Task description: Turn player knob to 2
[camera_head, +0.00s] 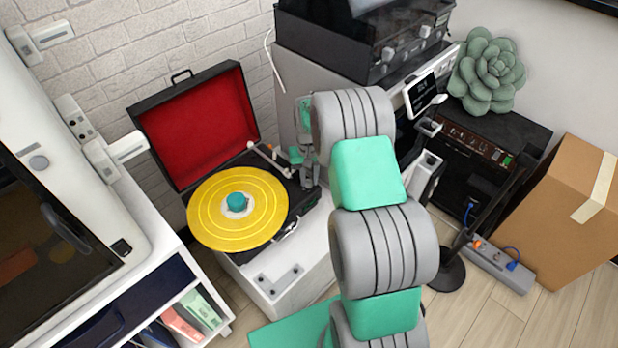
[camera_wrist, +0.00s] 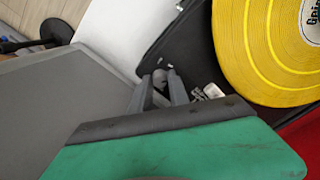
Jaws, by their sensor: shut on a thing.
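The record player is an open black case (camera_head: 298,205) with a red-lined lid (camera_head: 197,128). A yellow record (camera_head: 209,222) lies on it; its teal centre piece (camera_head: 236,201) shows in the head view. In the wrist view, the record (camera_wrist: 265,62) is at the upper right. My gripper (camera_head: 309,180) is at the right edge of the player deck. In the wrist view, my gripper (camera_wrist: 161,88) is shut around the small grey player knob (camera_wrist: 160,76), with the fingers on both sides of it. The fingers hide most of the knob, and I cannot read its setting.
A grey-white cabinet (camera_head: 302,276) bears the player. A tonearm (camera_head: 268,160) stands at the deck's back, near my gripper. Dark audio gear (camera_head: 365,45) stands behind. A black amplifier (camera_head: 487,150), a cardboard box (camera_head: 570,205) and a power strip (camera_head: 500,268) are at the right.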

